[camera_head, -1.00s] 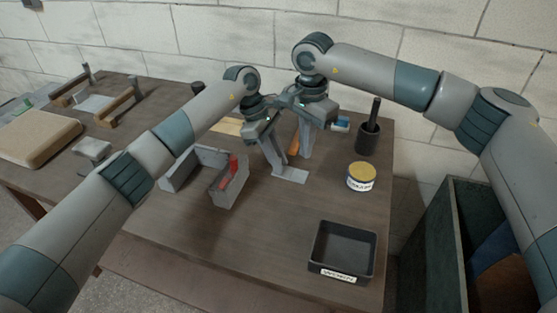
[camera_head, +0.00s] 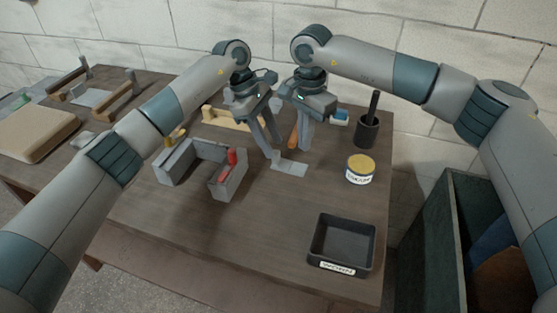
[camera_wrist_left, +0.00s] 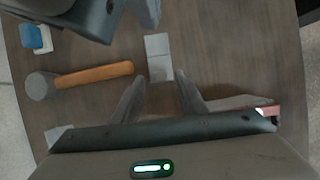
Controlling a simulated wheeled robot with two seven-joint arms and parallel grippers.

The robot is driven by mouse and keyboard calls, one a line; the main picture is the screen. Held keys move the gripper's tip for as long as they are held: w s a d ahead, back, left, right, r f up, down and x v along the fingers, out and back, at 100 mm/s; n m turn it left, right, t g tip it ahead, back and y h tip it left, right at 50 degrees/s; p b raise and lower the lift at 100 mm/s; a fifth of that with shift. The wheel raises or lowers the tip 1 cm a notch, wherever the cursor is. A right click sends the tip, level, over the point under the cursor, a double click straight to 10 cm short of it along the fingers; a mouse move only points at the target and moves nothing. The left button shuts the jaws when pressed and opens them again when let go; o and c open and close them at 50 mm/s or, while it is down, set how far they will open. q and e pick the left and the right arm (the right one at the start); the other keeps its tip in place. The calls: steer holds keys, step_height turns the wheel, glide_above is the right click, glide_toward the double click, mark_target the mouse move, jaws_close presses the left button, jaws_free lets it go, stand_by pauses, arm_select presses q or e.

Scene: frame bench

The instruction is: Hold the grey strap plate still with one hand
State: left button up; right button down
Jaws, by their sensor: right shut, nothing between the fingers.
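The grey strap plate (camera_head: 289,169) lies flat on the bench near its middle. In the left wrist view the plate (camera_wrist_left: 159,58) shows just beyond the fingertips. My left gripper (camera_head: 277,147) is open and empty, above and beside the plate's left end; its spread fingers also show in the left wrist view (camera_wrist_left: 160,82). My right gripper (camera_head: 301,147) is shut and empty with its tips near the plate's far edge. I cannot tell whether it touches the plate.
A grey channel bracket (camera_head: 230,181) with a red part stands to the left. A hammer with an orange handle (camera_wrist_left: 95,75) lies beside the plate. A yellow-lidded can (camera_head: 360,169), a black tray (camera_head: 342,268) and a dark cup (camera_head: 367,134) stand to the right. The front middle is clear.

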arm_select(q)
steer(key=v, duration=0.7)
steer(key=shift+r, duration=0.2)
steer(key=shift+s+a+f, duration=0.1)
